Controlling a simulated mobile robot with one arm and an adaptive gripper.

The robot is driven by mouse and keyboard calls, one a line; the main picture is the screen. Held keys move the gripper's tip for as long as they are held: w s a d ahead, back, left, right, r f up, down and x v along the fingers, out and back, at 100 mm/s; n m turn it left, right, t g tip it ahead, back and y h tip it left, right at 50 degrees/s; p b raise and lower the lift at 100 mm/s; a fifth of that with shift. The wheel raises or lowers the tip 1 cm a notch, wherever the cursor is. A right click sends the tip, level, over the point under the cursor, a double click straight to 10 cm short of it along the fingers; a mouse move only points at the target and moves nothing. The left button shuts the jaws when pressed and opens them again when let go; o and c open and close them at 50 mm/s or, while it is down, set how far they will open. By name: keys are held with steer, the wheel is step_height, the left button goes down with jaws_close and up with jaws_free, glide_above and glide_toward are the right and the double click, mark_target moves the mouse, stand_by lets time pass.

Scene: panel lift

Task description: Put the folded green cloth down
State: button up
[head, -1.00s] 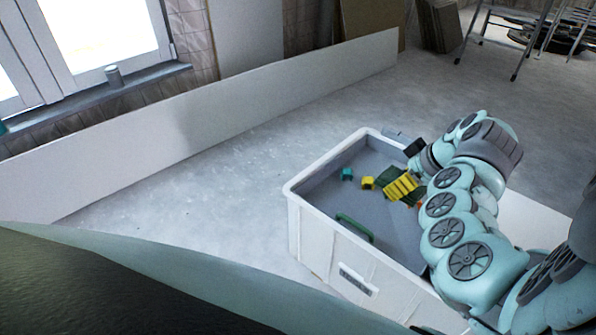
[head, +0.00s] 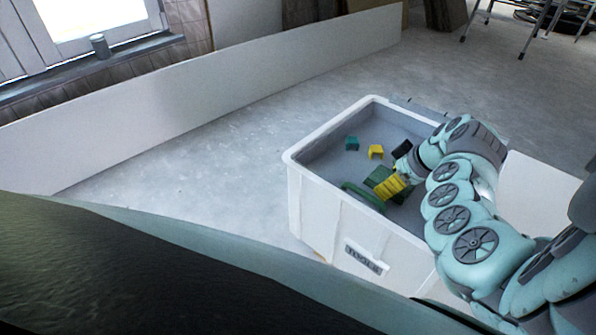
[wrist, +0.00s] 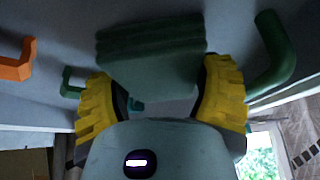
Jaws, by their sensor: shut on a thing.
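My gripper (head: 388,185), with yellow ridged fingers, is shut on the folded green cloth (head: 378,176) inside the white bin. In the wrist view my gripper (wrist: 160,72) has a finger on each side of the layered cloth (wrist: 150,50). I cannot tell whether the cloth touches the bin floor. The white bin (head: 318,205) has a grey inside and a "TOOLS" label on its near wall. My arm hides its right part.
A teal piece (head: 352,143) and a yellow piece (head: 376,151) lie in the bin's far left part. A curved green handle-like piece (head: 360,196) is near its front wall. The wrist view also shows an orange piece (wrist: 16,62). A long white panel (head: 200,100) stands behind.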

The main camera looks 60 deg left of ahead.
steer(key=shift+s+d+f, duration=0.1)
steer(key=shift+f, duration=0.35)
steer(key=shift+f, duration=0.1)
steer(key=o, duration=1.2)
steer(key=shift+r+p, duration=0.3)
steer(key=shift+r, duration=0.15)
steer(key=p+v, duration=0.5)
steer(key=v, duration=0.6)
steer(key=shift+d+r+p, duration=0.1)
steer(key=shift+r+p, duration=0.05)
steer(key=shift+p, duration=0.25)
